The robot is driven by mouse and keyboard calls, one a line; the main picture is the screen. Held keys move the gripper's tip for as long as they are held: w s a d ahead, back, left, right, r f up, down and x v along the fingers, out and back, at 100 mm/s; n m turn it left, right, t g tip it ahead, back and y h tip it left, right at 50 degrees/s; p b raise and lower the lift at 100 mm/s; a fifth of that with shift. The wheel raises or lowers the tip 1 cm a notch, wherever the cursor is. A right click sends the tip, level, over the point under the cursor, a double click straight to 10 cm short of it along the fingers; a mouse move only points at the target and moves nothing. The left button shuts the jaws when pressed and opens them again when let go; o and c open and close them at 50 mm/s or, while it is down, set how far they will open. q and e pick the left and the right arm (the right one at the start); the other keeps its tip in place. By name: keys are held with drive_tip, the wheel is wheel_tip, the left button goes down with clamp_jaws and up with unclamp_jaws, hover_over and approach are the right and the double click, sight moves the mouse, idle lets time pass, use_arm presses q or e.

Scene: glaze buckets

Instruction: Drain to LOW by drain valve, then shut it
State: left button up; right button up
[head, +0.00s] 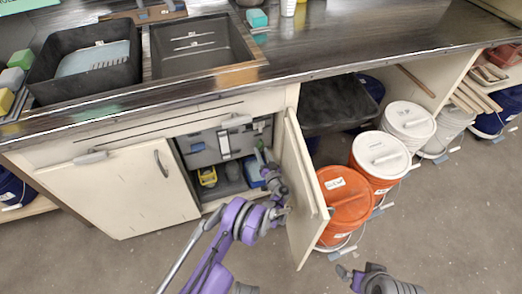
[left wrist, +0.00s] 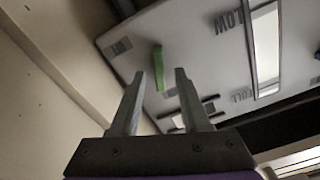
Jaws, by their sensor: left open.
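The grey tank (head: 200,150) stands in the open cabinet under the sinks. It fills much of the left wrist view (left wrist: 185,45), upside down, with a dark word that looks like LOW beside a pale upright strip (left wrist: 265,50). The level in the strip cannot be told. A green lever (left wrist: 160,72), likely the drain valve's handle, shows on the tank's face; a bit of green (head: 260,153) shows in the head view. My left gripper (head: 264,160) is open, its fingers either side of the lever in the picture, contact unclear. My right gripper (head: 347,274) is low over the floor.
The open cabinet door (head: 299,190) stands close right of my left arm. A yellow item (head: 207,177) and a blue item (head: 252,175) are inside the cabinet. Orange buckets (head: 345,207) and white-lidded ones stand right of the door. The floor in front is clear.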

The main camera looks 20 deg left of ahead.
use_arm(q)
drive_tip(key=shift+x, duration=1.05)
drive_tip(key=shift+d, duration=0.1)
clamp_jaws()
